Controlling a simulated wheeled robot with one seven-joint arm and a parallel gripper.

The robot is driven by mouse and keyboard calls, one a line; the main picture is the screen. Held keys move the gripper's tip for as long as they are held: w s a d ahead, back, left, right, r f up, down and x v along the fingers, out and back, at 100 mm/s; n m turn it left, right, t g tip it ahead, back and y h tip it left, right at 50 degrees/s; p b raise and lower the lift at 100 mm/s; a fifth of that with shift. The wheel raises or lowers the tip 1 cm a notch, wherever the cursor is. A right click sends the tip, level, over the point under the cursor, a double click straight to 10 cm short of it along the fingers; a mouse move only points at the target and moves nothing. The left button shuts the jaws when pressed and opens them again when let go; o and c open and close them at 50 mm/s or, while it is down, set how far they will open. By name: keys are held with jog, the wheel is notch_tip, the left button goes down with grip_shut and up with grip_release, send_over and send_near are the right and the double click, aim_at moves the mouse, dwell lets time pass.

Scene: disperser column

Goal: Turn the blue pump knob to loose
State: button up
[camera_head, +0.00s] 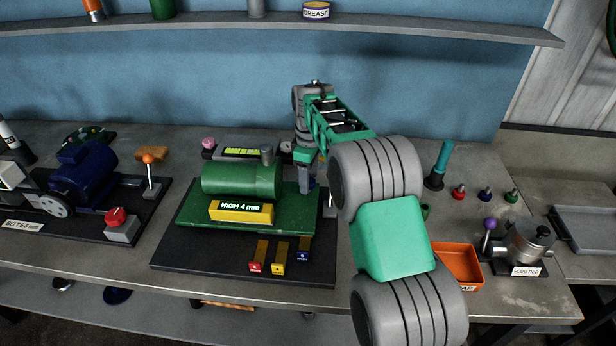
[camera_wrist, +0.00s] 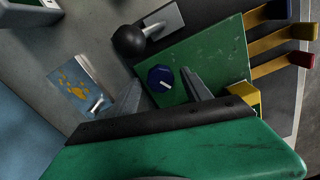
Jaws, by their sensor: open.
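The blue knob (camera_wrist: 160,78) with a white pointer line sits on a green plate (camera_wrist: 215,55) in the wrist view. My gripper (camera_wrist: 161,86) is open, with one finger on each side of the knob in that view. I cannot tell whether either finger touches it. In the head view my gripper (camera_head: 307,176) points down at the right end of the green machine (camera_head: 240,179) labelled HIGH 4 mm. My arm and gripper mostly hide the knob there.
A black ball-ended lever (camera_wrist: 130,40) stands near the knob. Red, yellow and blue tabs (camera_head: 278,257) line the machine's front. A blue motor (camera_head: 84,177) is at left, an orange tray (camera_head: 457,265) and a grey pump-like unit (camera_head: 527,243) at right. A shelf (camera_head: 400,29) runs above.

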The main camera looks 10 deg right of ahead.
notch_tip(320, 180, up, 8)
jog(key=shift+f+b, duration=0.1)
jog(key=shift+b, duration=0.6)
jog(key=s+r+m+t, duration=0.1)
jog(key=s+r+m, duration=0.2)
jog(key=s, duration=0.4)
jog(key=s+r+m+t, duration=0.1)
jog(key=s+r+m, duration=0.15)
jog(key=s, duration=0.45)
jog(key=s+f+m+t, duration=0.1)
jog(key=s+f+m, duration=0.2)
jog(key=s, duration=0.4)
jog(key=s+f+m+t, duration=0.1)
jog(key=s+f+m, duration=0.2)
jog(key=s, duration=0.4)
jog(key=shift+s+a+f, duration=0.15)
jog(key=shift+s+f, duration=0.1)
jog(key=shift+f, duration=0.1)
